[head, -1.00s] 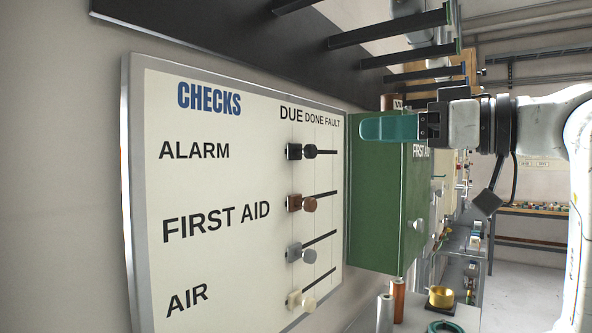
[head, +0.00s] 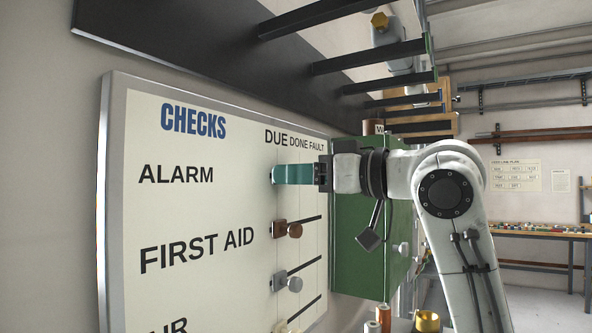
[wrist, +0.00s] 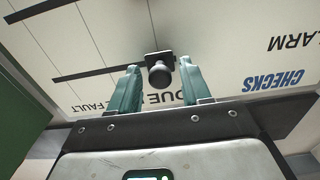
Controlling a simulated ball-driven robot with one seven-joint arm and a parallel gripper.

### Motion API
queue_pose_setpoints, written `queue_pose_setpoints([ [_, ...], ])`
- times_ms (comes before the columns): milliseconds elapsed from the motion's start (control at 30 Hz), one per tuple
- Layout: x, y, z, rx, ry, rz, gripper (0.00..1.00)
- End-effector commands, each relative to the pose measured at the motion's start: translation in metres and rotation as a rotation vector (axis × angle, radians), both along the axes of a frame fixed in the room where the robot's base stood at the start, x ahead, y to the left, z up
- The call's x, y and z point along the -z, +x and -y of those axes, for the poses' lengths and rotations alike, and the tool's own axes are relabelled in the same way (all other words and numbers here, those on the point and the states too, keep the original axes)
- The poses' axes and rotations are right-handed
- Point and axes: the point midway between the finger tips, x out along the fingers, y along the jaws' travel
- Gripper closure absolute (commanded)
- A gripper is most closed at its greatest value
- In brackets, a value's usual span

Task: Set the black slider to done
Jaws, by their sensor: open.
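The black slider (wrist: 159,72) shows in the wrist view at the DUE end of its slot, in the ALARM row of the CHECKS board (head: 180,215). My gripper (head: 276,174) covers the slider in the head view. Its teal fingers (wrist: 158,82) are open, one on each side of the round black knob in the wrist view. I see gaps between knob and fingers. The DONE label (head: 299,142) sits between DUE and FAULT at the board's top.
The brown slider (head: 288,230) and grey slider (head: 288,282) sit below in their own rows. A green cabinet (head: 345,265) stands just right of the board. Dark shelf brackets (head: 370,55) jut out above.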

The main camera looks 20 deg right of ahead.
Motion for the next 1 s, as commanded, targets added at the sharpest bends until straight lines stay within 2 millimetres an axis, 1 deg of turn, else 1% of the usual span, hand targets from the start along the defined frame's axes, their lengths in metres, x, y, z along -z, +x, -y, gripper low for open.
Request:
queue_pose_setpoints([
  [100, -0.0003, 0.0050, -0.0039, 0.000, 0.000, 0.000, 0.52],
  [400, 0.0001, 0.0059, -0.0046, 0.000, 0.000, 0.001, 0.53],
  [900, 0.0001, 0.0058, -0.0043, 0.000, -0.001, 0.001, 1.00],
  [1000, 0.0001, 0.0058, -0.0042, 0.000, 0.000, 0.000, 1.00],
])
